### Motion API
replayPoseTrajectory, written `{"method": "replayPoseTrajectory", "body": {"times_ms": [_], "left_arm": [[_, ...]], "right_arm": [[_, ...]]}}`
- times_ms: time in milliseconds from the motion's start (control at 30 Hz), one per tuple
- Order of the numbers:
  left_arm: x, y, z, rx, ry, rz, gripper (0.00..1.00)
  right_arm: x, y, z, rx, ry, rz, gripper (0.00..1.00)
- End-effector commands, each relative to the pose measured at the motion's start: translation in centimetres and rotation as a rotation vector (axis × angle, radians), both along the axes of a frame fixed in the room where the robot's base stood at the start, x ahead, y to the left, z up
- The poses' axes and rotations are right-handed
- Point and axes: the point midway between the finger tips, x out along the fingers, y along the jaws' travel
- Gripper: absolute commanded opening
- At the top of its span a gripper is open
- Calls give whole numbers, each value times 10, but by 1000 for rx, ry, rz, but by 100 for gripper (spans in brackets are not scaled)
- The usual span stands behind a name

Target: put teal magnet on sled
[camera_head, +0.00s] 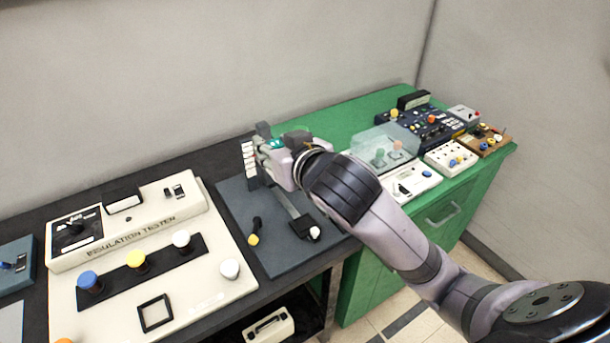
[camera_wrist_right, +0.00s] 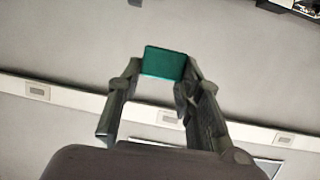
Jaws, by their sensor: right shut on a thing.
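My right gripper (camera_head: 262,155) is above the far part of a dark grey board, beside an upright white-labelled strip. In the right wrist view the gripper (camera_wrist_right: 163,72) is shut on the teal magnet (camera_wrist_right: 165,62), a flat teal block held between the fingertips. In the head view the magnet is mostly hidden by the hand. On the board a grey rail (camera_head: 286,203) runs toward the front, with a small black block (camera_head: 302,227) with a white knob near its front end. I cannot tell for sure which part is the sled. My left gripper is not in view.
The dark grey board (camera_head: 270,262) also holds a black piece with a yellow end (camera_head: 254,238). A cream insulation tester (camera_head: 190,285) stands to its left. A green cabinet (camera_head: 365,120) on the right carries several instruments and a clear cover (camera_head: 375,140).

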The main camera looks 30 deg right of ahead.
Motion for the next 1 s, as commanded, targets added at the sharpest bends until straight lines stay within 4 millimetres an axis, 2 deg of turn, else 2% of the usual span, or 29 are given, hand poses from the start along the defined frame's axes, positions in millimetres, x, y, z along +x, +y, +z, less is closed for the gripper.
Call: {"method": "replayPoseTrajectory", "body": {"times_ms": [167,267,400,500,600,733,1000], "left_arm": [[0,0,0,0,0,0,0],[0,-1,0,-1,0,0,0],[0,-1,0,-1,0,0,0],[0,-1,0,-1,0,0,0],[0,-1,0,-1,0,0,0],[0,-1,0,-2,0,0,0],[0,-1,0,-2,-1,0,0]], "right_arm": [[28,-29,-36,-8,12,29,2],[46,-56,-61,-8,13,51,2],[66,-105,-88,-9,11,69,2],[75,-141,-98,-9,7,71,2],[79,-166,-101,-5,4,70,2],[82,-184,-101,-3,0,68,2],[83,-187,-101,0,0,68,2]]}}
